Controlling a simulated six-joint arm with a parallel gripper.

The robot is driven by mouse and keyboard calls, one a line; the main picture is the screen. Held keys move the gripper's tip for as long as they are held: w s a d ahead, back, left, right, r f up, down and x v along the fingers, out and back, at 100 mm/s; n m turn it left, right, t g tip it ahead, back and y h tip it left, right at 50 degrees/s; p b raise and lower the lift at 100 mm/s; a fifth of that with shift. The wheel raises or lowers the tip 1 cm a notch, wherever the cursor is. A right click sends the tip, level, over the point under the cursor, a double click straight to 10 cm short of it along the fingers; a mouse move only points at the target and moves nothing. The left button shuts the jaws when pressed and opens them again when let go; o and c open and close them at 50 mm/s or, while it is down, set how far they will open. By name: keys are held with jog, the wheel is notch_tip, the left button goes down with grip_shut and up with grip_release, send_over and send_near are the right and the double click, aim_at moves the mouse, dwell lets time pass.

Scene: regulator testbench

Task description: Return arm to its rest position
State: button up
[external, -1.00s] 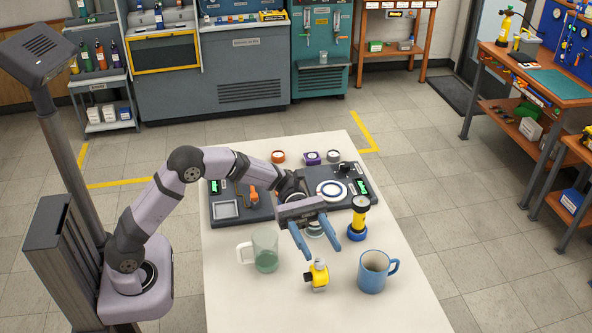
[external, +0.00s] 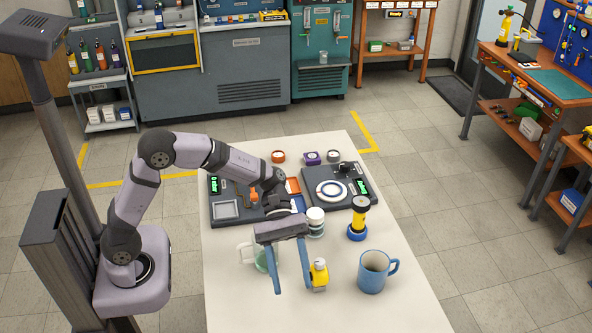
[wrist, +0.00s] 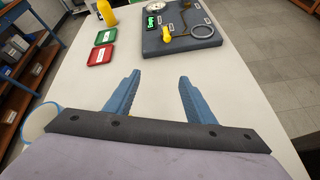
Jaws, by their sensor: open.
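My gripper (external: 293,289) hangs over the near part of the white table, fingers spread and pointing toward the picture's bottom edge. Nothing is held between the blue fingers. In the wrist view my gripper (wrist: 159,78) shows an empty gap above the bare tabletop. In the external view its right finger appears beside a yellow fitting (external: 319,273); I cannot tell the gap in depth. My arm is bent at the elbow, and my gripper partly hides a clear mug with green liquid (external: 262,261).
A panel with a round dial (external: 332,191) lies behind. The wrist view shows green (wrist: 105,37) and red (wrist: 100,55) trays.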

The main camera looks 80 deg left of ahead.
jog(key=s+m+y, duration=0.1)
jog(key=s, duration=0.1)
jog(key=s+a+f+m+y+p, duration=0.1)
jog(key=s+m, duration=0.1)
jog(key=s+a+m+y+p, duration=0.1)
jog(key=s+y, duration=0.1)
jog(key=shift+s+f+m+g, duration=0.3)
jog(key=shift+f+g, duration=0.05)
jog(key=shift+g, duration=0.05)
jog(key=s+a+m+y+p, duration=0.1)
jog(key=s+a+f+m+y, duration=0.1)
jog(key=s, duration=0.1)
jog(key=shift+s+a+p, duration=0.1)
jog(key=shift+a+p, duration=0.2)
jog(key=shift+p, duration=0.05)
jog(key=s+a+m+y+p, duration=0.1)
jog(key=s+a+m+y, duration=0.1)
jog(key=s+a, duration=0.1)
jog(key=s+a+f+m+y+p, duration=0.1)
jog(key=s+a+m+y, duration=0.1)
jog(key=s+a+m, duration=0.1)
jog(key=s+a+m+y+p, duration=0.2)
jog(key=s+a, duration=0.1)
jog(key=a, duration=0.2)
jog(key=shift+s+a+f+m+t, duration=0.1)
jog(key=shift+a+f+m+t, duration=0.1)
jog(key=shift+m+t, duration=0.15)
